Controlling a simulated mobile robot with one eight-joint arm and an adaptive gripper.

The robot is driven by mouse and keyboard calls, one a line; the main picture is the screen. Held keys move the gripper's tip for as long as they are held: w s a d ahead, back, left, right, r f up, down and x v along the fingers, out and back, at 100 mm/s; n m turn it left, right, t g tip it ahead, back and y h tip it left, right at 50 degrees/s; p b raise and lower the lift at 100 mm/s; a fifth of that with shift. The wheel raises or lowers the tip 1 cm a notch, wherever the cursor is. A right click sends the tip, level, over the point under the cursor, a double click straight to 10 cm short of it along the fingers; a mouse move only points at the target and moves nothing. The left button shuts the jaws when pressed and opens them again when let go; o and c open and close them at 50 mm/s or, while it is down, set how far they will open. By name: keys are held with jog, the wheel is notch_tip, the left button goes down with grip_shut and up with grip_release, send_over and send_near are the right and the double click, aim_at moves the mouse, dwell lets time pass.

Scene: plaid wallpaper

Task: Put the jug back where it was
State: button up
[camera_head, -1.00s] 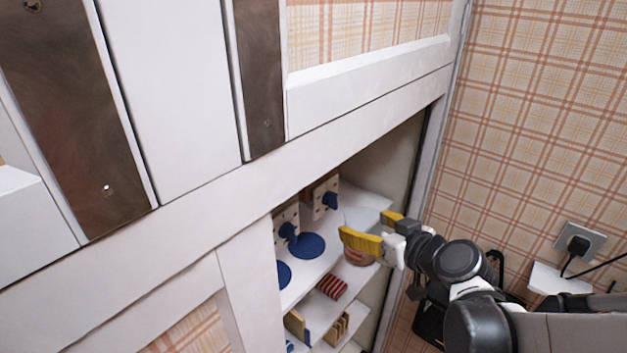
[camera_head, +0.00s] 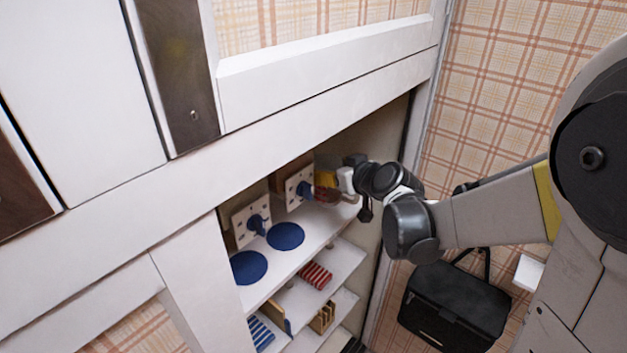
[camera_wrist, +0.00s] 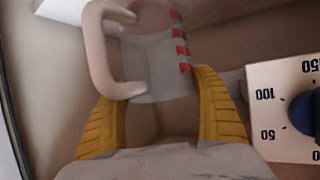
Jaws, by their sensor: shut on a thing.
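The jug (camera_wrist: 152,62) is translucent, with red markings and a beige handle at its left in the wrist view. My gripper (camera_wrist: 160,88) has its yellow fingers shut on the jug, one on each side. In the head view my gripper (camera_head: 332,179) reaches inside the cupboard, at the right end of the upper shelf (camera_head: 315,227). There the jug (camera_head: 325,194) is small and mostly hidden by my gripper and arm. I cannot tell whether its base touches the shelf.
A dial panel (camera_head: 299,188) stands just left of my gripper; a dial face (camera_wrist: 288,108) is close at the right in the wrist view. Two blue discs (camera_head: 286,236) lie on the shelf. The cupboard's right side wall (camera_head: 380,140) is near. A black bag (camera_head: 455,305) is outside.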

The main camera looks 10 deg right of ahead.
jog(key=shift+w+a+f, duration=0.65)
jog(key=shift+a+f, duration=0.1)
jog(key=shift+a, duration=0.1)
jog(key=shift+f+b, duration=0.9)
jog(key=shift+f, duration=0.95)
jog(key=shift+f, duration=0.2)
jog(key=o, duration=1.4)
jog(key=shift+c, duration=0.2)
jog(key=shift+r, duration=0.1)
